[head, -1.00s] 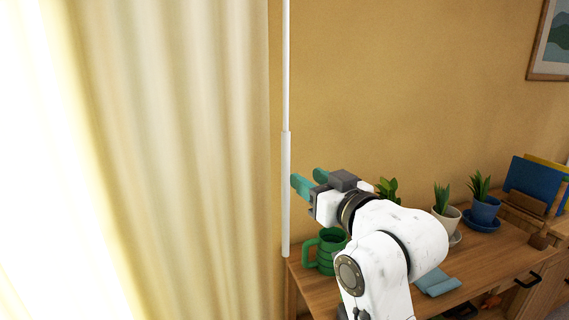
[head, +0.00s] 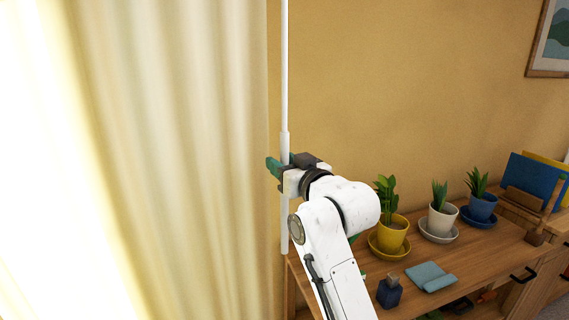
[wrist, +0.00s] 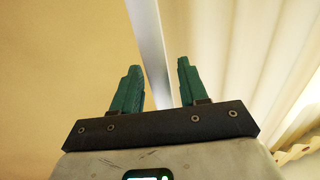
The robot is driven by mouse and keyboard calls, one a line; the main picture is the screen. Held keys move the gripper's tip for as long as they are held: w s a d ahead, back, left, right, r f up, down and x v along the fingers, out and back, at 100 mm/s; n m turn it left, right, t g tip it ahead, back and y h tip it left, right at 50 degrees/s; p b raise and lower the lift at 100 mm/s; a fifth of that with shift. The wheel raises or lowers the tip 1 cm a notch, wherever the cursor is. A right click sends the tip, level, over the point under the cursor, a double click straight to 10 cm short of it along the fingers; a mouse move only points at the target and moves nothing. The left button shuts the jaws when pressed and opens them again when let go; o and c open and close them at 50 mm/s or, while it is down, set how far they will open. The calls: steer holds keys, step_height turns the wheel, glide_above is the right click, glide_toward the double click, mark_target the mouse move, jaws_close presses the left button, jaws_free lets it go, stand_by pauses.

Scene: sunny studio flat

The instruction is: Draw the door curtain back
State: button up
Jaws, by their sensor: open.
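The pale cream door curtain (head: 190,150) hangs in folds on the left of the head view, with bright light at its far left. It also shows on the right of the wrist view (wrist: 245,45). A white vertical rod (head: 285,80) with a thicker lower sleeve (head: 284,225) hangs along the curtain's right edge. My gripper (head: 279,165) is open at the upper part of the sleeve, with teal fingers. In the wrist view, the rod (wrist: 148,40) lies between the two open fingertips (wrist: 158,75). I cannot tell whether a finger touches it.
A wooden sideboard (head: 470,262) stands below right against the yellow wall. It bears a yellow pot (head: 392,235), a white pot (head: 441,220), a blue pot (head: 482,208), a blue bottle (head: 390,293) and a folded blue cloth (head: 431,277). A framed picture (head: 550,45) hangs at upper right.

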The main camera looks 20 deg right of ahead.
jaws_close()
stand_by(0.5)
